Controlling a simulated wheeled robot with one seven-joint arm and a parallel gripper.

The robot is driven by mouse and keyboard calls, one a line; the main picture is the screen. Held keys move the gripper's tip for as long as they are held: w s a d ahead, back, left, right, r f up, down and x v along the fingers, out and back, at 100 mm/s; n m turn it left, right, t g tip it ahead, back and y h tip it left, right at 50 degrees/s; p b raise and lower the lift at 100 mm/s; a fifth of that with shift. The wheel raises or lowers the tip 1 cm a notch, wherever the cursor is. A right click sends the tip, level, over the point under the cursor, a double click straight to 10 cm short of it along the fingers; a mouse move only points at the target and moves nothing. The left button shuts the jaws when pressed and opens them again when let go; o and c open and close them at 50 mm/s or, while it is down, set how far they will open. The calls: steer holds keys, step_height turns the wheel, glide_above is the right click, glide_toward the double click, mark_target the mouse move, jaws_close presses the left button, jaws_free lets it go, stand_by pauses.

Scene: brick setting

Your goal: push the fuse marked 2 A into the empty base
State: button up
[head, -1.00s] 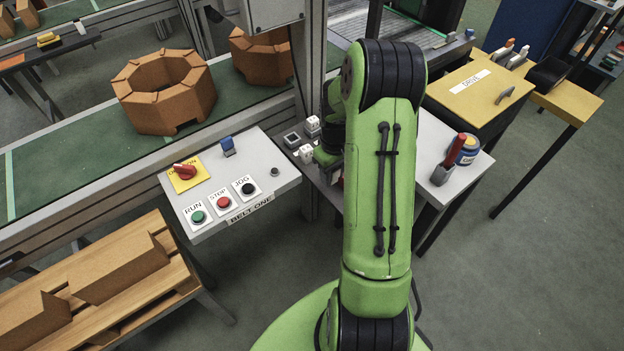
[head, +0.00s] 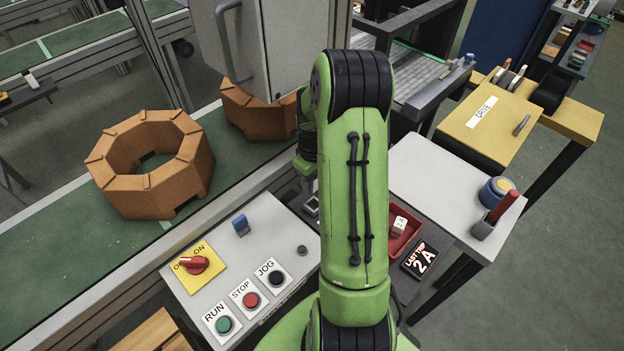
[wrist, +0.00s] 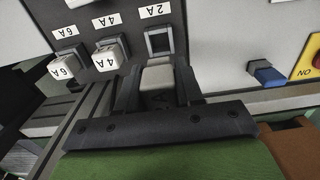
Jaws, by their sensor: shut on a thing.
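My gripper (wrist: 158,88) is shut on a pale fuse (wrist: 158,75) in the wrist view. The marking on this fuse is too unclear to read. The empty base (wrist: 159,41), a dark square frame under the upside-down label 2A (wrist: 154,11), lies just beyond the fuse. The fuse's far end is close to the base's near edge; I cannot tell whether they touch. In the head view my arm hides the gripper and the held fuse.
Seated fuses marked 4A (wrist: 110,54) and 6A (wrist: 66,65) stand left of the empty base. A red tray (head: 412,205) holds another white fuse (head: 399,226), beside a black LAST TRIP 2 A sign (head: 420,258). The switch panel (head: 190,290) is left of my arm.

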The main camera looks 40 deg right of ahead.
steer(key=shift+s+r, duration=0.1)
steer(key=shift+s, duration=0.2)
steer(key=shift+w+f, duration=0.15)
steer(key=shift+f, duration=0.15)
steer(key=shift+f+b, duration=2.35)
steer(key=shift+f, duration=0.3)
steer(key=shift+f, duration=0.1)
steer(key=shift+f+b, duration=0.35)
steer(key=shift+b, duration=0.1)
steer(key=shift+f+b, duration=0.35)
steer(key=shift+f, duration=0.1)
steer(key=o, duration=1.1)
